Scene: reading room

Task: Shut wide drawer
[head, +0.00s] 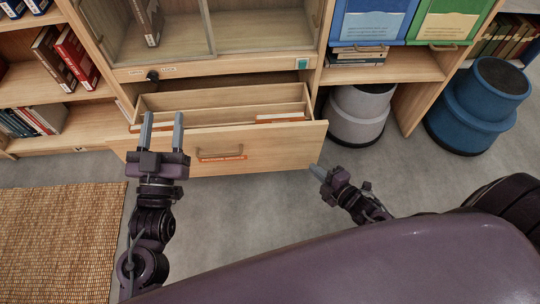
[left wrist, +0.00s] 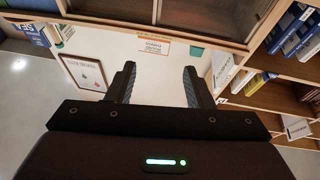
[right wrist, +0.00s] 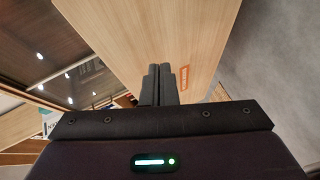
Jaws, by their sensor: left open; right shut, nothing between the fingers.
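The wide drawer (head: 285,148) is pulled out below the glass-fronted cabinet. My right gripper (head: 316,168) is shut and empty near the right end of the drawer front. In the right wrist view its closed fingers (right wrist: 159,75) point along the drawer's wood panel (right wrist: 150,25); contact cannot be told.
A grey stool (head: 358,115) stands just right of the drawer, and a blue stool (head: 480,105) further right. Bookshelves (head: 50,90) stand at the left. A woven mat (head: 60,240) lies on the floor at lower left. Grey floor (head: 255,190) in front of the drawer is clear.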

